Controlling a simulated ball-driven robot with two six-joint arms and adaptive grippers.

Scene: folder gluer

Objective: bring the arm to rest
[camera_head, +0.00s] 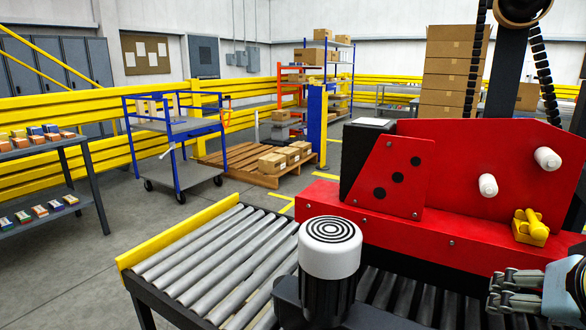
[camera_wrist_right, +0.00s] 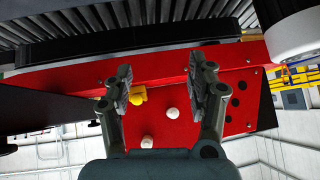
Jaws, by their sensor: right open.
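My right gripper (camera_head: 510,290) is at the lower right of the head view, in front of the red machine (camera_head: 470,165). In the right wrist view my right gripper (camera_wrist_right: 160,90) has its two fingers spread apart, with nothing between them. Beyond the fingers that view shows the red panel (camera_wrist_right: 158,112) with two white knobs and a yellow part. My left gripper is not in view.
A roller conveyor (camera_head: 215,260) with a yellow side rail (camera_head: 180,230) runs along the front. A white-topped cylinder (camera_head: 330,248) stands at the front middle. A blue cart (camera_head: 180,130), a pallet (camera_head: 245,165) with boxes and a side table (camera_head: 85,160) stand farther back.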

